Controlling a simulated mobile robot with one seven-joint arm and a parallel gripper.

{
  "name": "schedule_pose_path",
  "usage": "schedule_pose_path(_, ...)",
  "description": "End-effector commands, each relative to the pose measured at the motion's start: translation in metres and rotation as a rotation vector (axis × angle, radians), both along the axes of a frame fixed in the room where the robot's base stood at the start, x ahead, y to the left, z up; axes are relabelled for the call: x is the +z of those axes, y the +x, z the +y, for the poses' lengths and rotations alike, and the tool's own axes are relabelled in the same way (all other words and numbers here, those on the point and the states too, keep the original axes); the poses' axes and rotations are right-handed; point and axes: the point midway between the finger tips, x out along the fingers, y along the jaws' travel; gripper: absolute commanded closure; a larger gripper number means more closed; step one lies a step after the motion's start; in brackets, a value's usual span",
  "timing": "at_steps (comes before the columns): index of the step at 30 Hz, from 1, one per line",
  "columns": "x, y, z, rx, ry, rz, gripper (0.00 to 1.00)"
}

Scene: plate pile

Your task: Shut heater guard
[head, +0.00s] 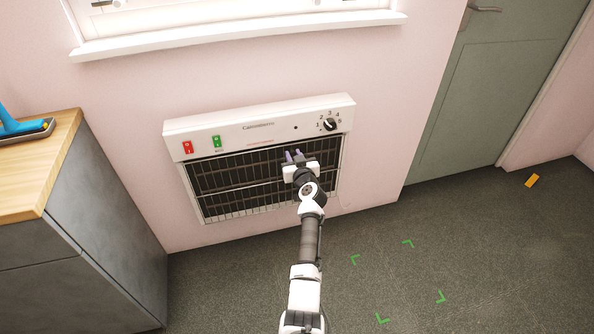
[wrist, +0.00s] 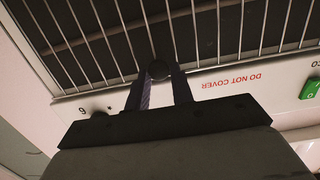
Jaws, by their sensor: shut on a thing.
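The white wall heater (head: 225,133) hangs below the window, with a dark wire guard (head: 232,185) across its front. The guard's bars also fill the top of the wrist view (wrist: 230,30). My gripper (head: 294,156) is at the guard's upper edge, right of its middle. In the wrist view my gripper (wrist: 161,74) has its two purple fingers on either side of a dark round knob (wrist: 159,70) on the guard, and is shut on it. My arm hides part of the guard in the head view. I cannot tell whether the guard stands slightly off the heater.
A red switch (head: 187,147), a green switch (head: 216,141) and a numbered dial (head: 329,124) are on the heater's top panel. A grey cabinet (head: 105,215) stands at the left. A green-grey door (head: 485,105) is at the right. The floor (head: 480,240) there is mostly clear.

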Motion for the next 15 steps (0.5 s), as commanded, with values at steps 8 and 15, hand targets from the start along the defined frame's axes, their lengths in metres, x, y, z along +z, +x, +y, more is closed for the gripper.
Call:
schedule_pose_path(8, 0.012, 0.0113, 0.0023, -0.005, 0.004, -0.018, 1.0)
schedule_pose_path(15, 0.0129, 0.0115, 0.0024, -0.005, 0.003, -0.019, 1.0)
